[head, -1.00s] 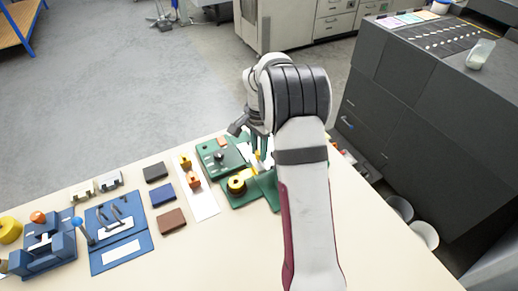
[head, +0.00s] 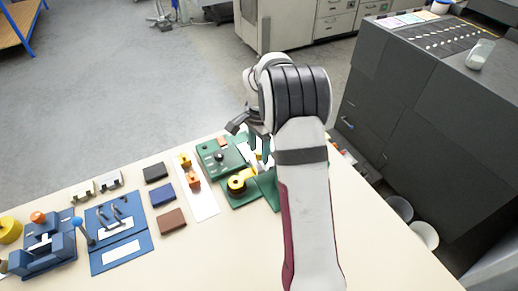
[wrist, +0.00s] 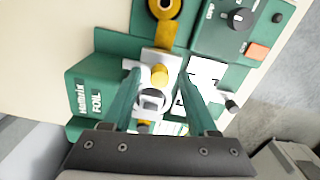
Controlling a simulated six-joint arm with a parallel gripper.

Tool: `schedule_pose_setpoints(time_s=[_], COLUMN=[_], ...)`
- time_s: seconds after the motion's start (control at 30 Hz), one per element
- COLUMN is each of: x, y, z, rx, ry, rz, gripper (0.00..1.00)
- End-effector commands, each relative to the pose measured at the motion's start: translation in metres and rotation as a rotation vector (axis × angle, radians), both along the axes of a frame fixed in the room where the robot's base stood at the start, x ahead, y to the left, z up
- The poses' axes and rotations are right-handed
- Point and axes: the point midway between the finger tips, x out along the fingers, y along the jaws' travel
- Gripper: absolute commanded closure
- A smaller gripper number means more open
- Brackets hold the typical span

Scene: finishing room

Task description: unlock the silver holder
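A silver holder (wrist: 159,57) with a yellow knob (wrist: 159,75) and a round silver ring (wrist: 151,99) sits on the green foil machine (wrist: 94,95) in the wrist view. My gripper (wrist: 160,82) is open, its two green fingers apart on either side of the knob and ring. I cannot tell whether either finger touches them. In the head view my gripper (head: 258,150) is low over the green machine (head: 240,199), and my arm hides much of the holder. The lock's state cannot be read.
A yellow roll (head: 237,184) and a control panel with a black dial (wrist: 239,19) and orange button (wrist: 257,50) are close by. Orange pieces on a white strip (head: 205,205), dark blocks (head: 172,220) and blue fixtures (head: 120,240) stand left. The front table is clear.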

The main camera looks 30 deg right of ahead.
Motion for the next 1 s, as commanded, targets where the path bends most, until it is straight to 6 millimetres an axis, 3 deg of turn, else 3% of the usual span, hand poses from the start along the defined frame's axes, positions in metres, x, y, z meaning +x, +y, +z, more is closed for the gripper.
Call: schedule_pose_setpoints(time_s=[0.27,0.37,0.47,0.8,1.0], x=[0.000,0.000,0.000,0.001,0.000], y=[0.000,0.000,0.000,0.000,0.000], z=[0.001,0.009,0.030,0.132,0.156], rx=[0.000,-0.001,-0.001,-0.002,0.000], ry=[0.001,0.000,-0.003,-0.003,0.000], rz=[0.001,0.001,0.000,0.000,0.000], gripper=[0.40,0.40,0.40,0.40,0.40])
